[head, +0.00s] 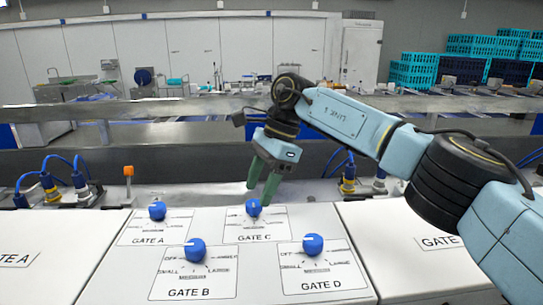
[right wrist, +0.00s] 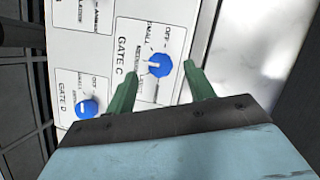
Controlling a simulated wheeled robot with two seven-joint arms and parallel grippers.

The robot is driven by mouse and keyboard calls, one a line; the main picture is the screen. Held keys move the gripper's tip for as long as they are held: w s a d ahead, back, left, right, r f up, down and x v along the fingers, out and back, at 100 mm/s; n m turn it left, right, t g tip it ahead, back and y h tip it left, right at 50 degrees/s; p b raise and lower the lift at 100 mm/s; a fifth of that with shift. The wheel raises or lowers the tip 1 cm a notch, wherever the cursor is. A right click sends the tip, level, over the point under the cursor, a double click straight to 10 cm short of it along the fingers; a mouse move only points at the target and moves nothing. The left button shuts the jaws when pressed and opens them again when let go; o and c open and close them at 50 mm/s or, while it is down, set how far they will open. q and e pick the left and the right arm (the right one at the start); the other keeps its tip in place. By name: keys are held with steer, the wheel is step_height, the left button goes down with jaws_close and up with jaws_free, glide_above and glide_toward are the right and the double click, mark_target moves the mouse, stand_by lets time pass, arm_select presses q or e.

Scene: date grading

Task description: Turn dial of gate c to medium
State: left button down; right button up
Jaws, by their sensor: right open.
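The blue dial of gate C (head: 253,209) sits on its printed label on the white panel, behind the dials of gates B and D. My right gripper (head: 260,193) is just above it, pointing down, with its green fingers apart and nothing held. In the right wrist view, the gate C dial (right wrist: 159,65) appears between the two spread fingertips (right wrist: 160,73). I cannot tell whether they touch it. A pale mark shows on the dial's left side in that view; the setting is too small to read surely. My left gripper is not in view.
Blue dials of gate A (head: 157,210), gate B (head: 195,250) and gate D (head: 313,244) stand close around on the same panel. A metal rail (head: 70,161) runs behind. Blue cables and fittings (head: 48,183) stand at the panel's back edge.

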steer(key=p+v, duration=0.1)
steer(key=v, duration=0.9)
steer(key=shift+r+p, duration=0.3)
steer(key=shift+r, duration=0.05)
steer(key=shift+d+f, duration=0.1)
steer(key=shift+d, duration=0.05)
